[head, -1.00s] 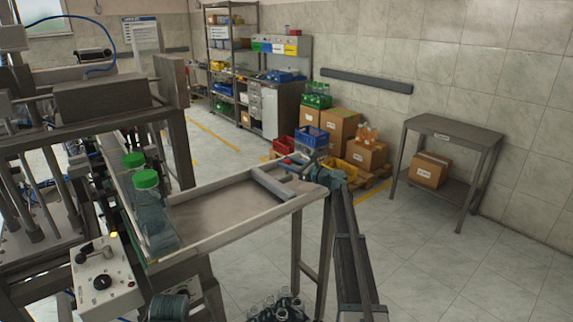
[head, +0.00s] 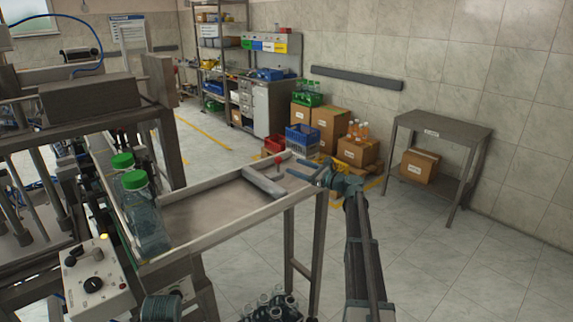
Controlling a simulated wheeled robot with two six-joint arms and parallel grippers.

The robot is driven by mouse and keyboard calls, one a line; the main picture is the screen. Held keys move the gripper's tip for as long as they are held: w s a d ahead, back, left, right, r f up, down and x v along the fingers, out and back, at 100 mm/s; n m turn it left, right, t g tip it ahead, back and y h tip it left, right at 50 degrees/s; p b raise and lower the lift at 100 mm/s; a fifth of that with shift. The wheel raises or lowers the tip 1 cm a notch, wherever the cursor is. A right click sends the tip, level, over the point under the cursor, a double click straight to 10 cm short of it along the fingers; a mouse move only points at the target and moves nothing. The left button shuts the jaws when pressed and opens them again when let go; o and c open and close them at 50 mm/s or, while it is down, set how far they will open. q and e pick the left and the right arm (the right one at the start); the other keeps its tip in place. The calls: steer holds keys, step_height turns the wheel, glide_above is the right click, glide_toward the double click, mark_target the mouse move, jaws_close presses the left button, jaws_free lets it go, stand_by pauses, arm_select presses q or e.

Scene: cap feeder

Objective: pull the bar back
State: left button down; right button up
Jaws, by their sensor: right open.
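The bar (head: 264,184) is a grey crosspiece lying across the right part of the tray table (head: 207,226). A red knob (head: 278,160) stands on a short stem just beyond it. My right gripper (head: 306,170) is open and empty at the tray's right end, its fingers pointing left toward the bar and knob. It appears apart from both, though the exact gap is hard to tell. Two clear bottles with green caps (head: 147,214) stand at the tray's left end. My left gripper is not in view.
The cap machine (head: 92,98) fills the left, with a control box (head: 95,278) in front. Bottles stand on the floor (head: 270,304) under the tray. The tray between bottles and bar is clear. Crates, boxes and a side table (head: 445,128) are farther off.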

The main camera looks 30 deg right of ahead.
steer(key=v, duration=0.4)
steer(key=shift+s+d, duration=0.25)
steer(key=shift+s, duration=0.1)
